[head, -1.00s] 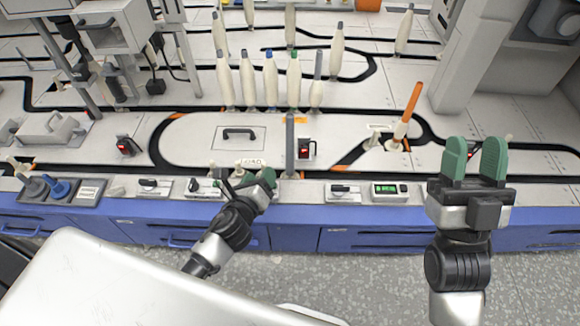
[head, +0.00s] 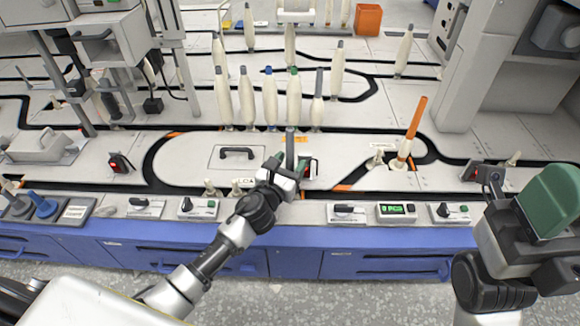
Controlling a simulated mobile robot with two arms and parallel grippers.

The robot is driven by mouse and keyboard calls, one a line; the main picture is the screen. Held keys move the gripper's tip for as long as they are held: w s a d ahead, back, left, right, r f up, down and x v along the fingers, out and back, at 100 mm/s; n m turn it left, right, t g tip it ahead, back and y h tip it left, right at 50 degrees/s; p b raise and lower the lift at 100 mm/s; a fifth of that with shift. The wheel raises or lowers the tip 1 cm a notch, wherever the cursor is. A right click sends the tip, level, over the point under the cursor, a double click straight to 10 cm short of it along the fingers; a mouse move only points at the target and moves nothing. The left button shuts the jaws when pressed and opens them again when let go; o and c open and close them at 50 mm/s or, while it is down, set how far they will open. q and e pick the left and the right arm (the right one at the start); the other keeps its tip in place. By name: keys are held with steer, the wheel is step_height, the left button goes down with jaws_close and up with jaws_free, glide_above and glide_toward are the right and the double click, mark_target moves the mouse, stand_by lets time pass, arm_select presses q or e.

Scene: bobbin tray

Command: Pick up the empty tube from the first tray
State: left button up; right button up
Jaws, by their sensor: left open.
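A slim grey tube (head: 290,143) stands upright at the front edge of the white track deck, in the middle of the head view. My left gripper (head: 282,165) is open at this tube and covers its lower part. I cannot tell whether the fingers are around it or just beside it, or whether they touch it. The tray under the tube is hidden behind the gripper. My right gripper (head: 552,205) is at the right edge, away from the tubes; one green finger shows clearly and its opening cannot be judged.
Several full cream bobbins (head: 269,98) stand in a row behind the grey tube. An orange tube (head: 413,130) leans on the right. A small red-button box (head: 306,167) is close right of my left gripper. Switch boxes (head: 346,213) line the blue front edge.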

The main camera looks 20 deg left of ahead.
arm_select(q)
steer(key=shift+w+d, duration=0.15)
steer(key=shift+w, duration=0.85)
jaws_close()
